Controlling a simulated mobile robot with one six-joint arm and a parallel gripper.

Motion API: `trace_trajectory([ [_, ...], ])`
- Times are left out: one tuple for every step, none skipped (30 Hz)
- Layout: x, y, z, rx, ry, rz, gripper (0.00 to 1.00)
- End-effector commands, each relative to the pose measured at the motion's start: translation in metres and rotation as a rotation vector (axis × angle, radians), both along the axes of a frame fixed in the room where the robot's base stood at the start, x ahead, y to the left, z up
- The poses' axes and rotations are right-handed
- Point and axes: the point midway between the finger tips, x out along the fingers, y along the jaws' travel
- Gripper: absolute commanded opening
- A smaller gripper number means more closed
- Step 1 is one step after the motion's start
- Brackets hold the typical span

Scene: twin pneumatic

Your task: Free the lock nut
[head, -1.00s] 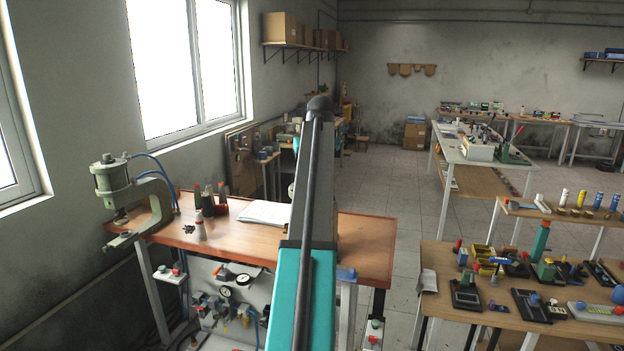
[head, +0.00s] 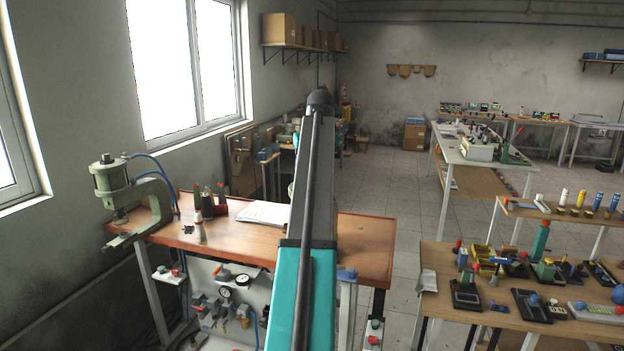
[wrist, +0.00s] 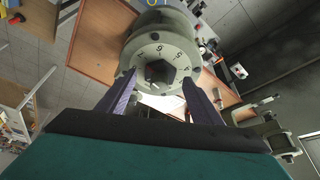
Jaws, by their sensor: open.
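In the wrist view, a dark hexagonal nut (wrist: 158,75) sits at the centre of a pale round dial (wrist: 138,54) with numbers around its face. The dial tops a pale grey-green body, largely hidden below it. My gripper (wrist: 160,86) is open, with a purple finger on each side of the nut at the dial's lower edge. The nut lies between and slightly beyond the fingertips; I cannot tell whether they touch anything. In the head view my arm hides this spot.
A green press (head: 110,183) stands at the left end of the workbench (head: 366,240); a similar press shows at right in the wrist view (wrist: 262,112). Bottles (head: 208,204) and an open book (head: 264,213) stand or lie on the bench. Gauges (head: 243,280) hang below.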

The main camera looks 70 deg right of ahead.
Motion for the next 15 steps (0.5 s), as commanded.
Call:
trace_trajectory([
  [-0.001, 0.001, 0.004, -0.001, -0.001, 0.000, 0.59],
  [-0.002, 0.002, 0.007, -0.001, -0.001, 0.000, 0.59],
  [-0.003, 0.003, 0.011, -0.002, -0.001, 0.000, 0.59],
  [-0.003, 0.004, 0.014, -0.002, 0.000, 0.000, 0.59],
  [-0.004, 0.005, 0.018, -0.002, 0.000, 0.000, 0.59],
  [-0.005, 0.007, 0.023, -0.002, -0.001, 0.000, 0.59],
  [-0.006, 0.008, 0.026, -0.002, -0.001, 0.000, 0.59],
  [-0.007, 0.009, 0.030, -0.002, -0.001, 0.000, 0.59],
  [-0.008, 0.011, 0.035, -0.002, -0.001, 0.000, 0.59],
  [-0.009, 0.013, 0.038, -0.002, -0.001, 0.000, 0.59],
  [-0.010, 0.014, 0.042, -0.001, -0.001, 0.000, 0.59],
  [-0.011, 0.015, 0.047, -0.001, -0.001, 0.000, 0.59],
  [-0.012, 0.016, 0.051, -0.002, -0.001, 0.000, 0.59],
  [-0.013, 0.018, 0.055, -0.002, -0.001, 0.000, 0.59],
  [-0.014, 0.020, 0.060, -0.001, -0.001, 0.000, 0.59],
])
